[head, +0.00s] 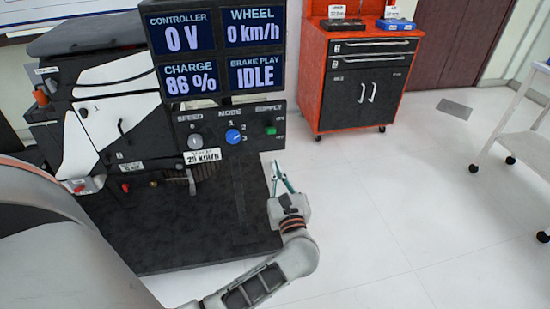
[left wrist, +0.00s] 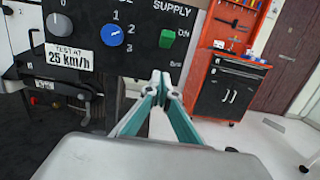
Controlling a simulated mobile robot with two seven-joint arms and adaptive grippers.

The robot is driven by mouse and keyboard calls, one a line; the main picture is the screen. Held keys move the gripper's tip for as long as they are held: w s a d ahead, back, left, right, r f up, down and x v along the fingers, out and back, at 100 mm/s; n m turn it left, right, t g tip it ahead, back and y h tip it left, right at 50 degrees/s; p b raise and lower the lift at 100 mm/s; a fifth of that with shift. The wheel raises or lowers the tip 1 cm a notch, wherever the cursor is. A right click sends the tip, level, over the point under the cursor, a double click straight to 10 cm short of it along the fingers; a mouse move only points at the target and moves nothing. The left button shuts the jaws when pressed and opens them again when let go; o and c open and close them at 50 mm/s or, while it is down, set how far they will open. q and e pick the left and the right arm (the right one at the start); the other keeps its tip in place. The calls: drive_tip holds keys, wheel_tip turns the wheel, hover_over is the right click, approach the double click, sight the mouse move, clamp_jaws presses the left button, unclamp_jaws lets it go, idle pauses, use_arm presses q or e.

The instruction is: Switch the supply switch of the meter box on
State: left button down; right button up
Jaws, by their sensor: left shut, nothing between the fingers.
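The meter box (head: 229,130) is a dark panel under the displays, with speed, mode and supply controls. The supply switch (head: 269,128) is a small green rocker at its right end; in the left wrist view the green switch (left wrist: 167,38) has an ON label at its upper right. I cannot tell which way it is tipped. The controller display (head: 183,37) reads 0 V. My left gripper (head: 277,167) is shut and empty, below the supply switch and apart from it. Its closed fingertips (left wrist: 160,80) show below the switch in the left wrist view. My right gripper is not in view.
The blue mode knob (head: 233,136) and grey speed knob (head: 195,141) sit left of the switch, above a 25 km/h label (head: 202,156). A red tool cabinet (head: 358,80) stands behind at right. A white trolley (head: 520,140) is far right. The floor between is clear.

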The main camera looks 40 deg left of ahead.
use_arm(q)
drive_tip(key=s+d+r, duration=0.1)
drive_tip(key=s+d, duration=0.3)
drive_tip(key=d, duration=0.1)
drive_tip(key=shift+r, duration=0.4)
drive_tip(key=shift+s, duration=0.1)
